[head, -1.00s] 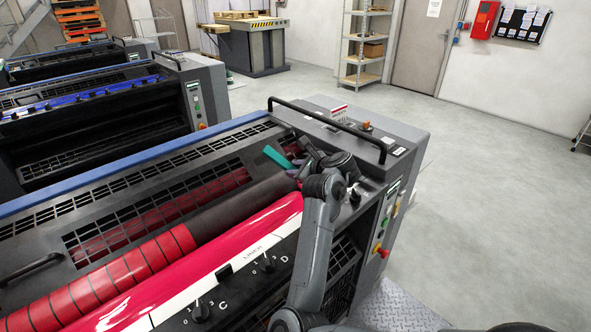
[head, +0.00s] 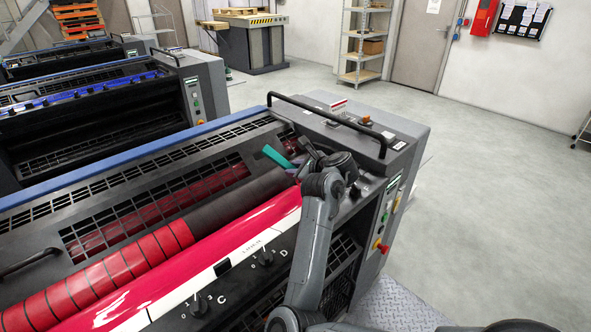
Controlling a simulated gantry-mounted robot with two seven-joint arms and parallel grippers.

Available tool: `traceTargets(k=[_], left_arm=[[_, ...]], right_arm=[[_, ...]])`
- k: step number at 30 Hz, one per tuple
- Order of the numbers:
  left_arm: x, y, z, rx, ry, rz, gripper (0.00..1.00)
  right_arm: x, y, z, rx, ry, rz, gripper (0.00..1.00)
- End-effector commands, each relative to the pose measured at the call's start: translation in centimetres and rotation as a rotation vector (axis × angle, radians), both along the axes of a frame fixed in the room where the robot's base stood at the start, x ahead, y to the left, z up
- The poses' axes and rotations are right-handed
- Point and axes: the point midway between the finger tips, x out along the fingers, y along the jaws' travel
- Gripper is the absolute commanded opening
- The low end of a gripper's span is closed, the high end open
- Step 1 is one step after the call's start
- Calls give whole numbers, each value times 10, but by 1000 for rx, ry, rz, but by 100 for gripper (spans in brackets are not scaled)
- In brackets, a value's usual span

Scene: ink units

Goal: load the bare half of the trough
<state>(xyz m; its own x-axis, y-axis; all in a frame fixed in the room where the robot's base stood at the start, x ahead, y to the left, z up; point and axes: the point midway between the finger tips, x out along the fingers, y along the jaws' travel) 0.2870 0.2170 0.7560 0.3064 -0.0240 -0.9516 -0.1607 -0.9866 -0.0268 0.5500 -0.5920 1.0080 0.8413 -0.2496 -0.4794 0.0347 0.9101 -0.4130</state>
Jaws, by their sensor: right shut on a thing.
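The ink unit's trough (head: 240,228) runs diagonally across the nearest machine, with a glossy red surface and a white strip marked as a liner. Beside it lies a roller: its left part (head: 110,272) is banded red, its right part (head: 228,207) dark and bare. My right gripper (head: 296,165) is over the roller's right end, shut on a small teal thing (head: 277,156) that sticks out to the left. My arm and the grip hide part of it, so I cannot tell what it is. My left gripper is not in view.
A black handrail (head: 330,127) crosses the machine's right end above the side housing. A dark panel with knobs marked C (head: 198,304) and D (head: 264,257) lies in front of the trough. Other presses (head: 95,115) stand behind. The grey floor (head: 490,200) at right is clear.

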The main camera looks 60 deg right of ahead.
Motion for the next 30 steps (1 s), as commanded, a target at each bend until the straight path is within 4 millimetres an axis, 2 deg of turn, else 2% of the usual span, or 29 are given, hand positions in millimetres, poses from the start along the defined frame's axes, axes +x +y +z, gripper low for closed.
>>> traceTargets(k=[30], left_arm=[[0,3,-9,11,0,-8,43]], right_arm=[[0,0,-13,1,0,0,0]])
